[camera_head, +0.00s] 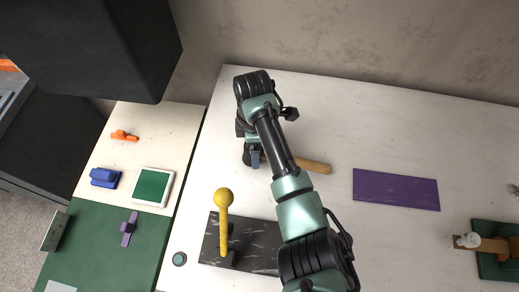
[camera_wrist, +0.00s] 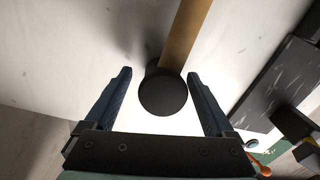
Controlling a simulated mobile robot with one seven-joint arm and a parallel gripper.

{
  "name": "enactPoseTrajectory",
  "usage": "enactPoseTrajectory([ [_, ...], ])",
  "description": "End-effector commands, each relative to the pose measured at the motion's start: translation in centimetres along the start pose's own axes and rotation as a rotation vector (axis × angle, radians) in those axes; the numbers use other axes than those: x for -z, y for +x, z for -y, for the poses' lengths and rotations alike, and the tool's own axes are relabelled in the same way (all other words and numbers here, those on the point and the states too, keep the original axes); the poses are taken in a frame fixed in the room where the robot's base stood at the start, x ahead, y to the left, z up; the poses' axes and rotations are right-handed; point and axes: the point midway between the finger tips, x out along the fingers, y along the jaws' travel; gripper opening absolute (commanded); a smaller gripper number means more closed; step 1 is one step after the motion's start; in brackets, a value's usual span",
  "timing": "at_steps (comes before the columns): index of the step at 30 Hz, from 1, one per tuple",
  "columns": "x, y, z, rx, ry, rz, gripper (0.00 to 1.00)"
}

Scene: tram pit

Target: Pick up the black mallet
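The black mallet has a round dark head (camera_wrist: 162,93) and a tan wooden handle (camera_wrist: 186,32), which runs up and away in the wrist view. In the head view only part of the handle (camera_head: 313,166) shows, to the right of my arm; the head is hidden or cannot be made out there. My gripper (camera_wrist: 160,76) is open, with one blue finger on each side of the mallet's head and visible gaps between. In the head view my gripper (camera_head: 254,158) points down at the white table (camera_head: 350,120).
A dark speckled board (camera_head: 210,245) with a yellow ball-topped lever (camera_head: 224,215) stands nearby. A purple mat (camera_head: 396,189) lies to the right. A green-framed fixture (camera_head: 492,262) is at the far right. Small coloured items sit on the left table. A wall (camera_head: 370,45) rises behind.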

Motion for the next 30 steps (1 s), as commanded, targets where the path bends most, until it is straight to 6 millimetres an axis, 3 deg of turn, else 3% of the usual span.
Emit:
enactPoseTrajectory([
  [2, 0.0, 0.0, 0.0, 0.0, 0.0, 0.0, 0.72],
  [14, 0.0, -0.1, -0.1, -0.001, 0.001, 0.0, 0.0],
  [25, 0.0, -0.3, -0.1, -0.003, 0.0, 0.0, 0.0],
  [30, 0.0, -2.3, -0.2, -0.007, 0.0, -0.001, 0.0],
])
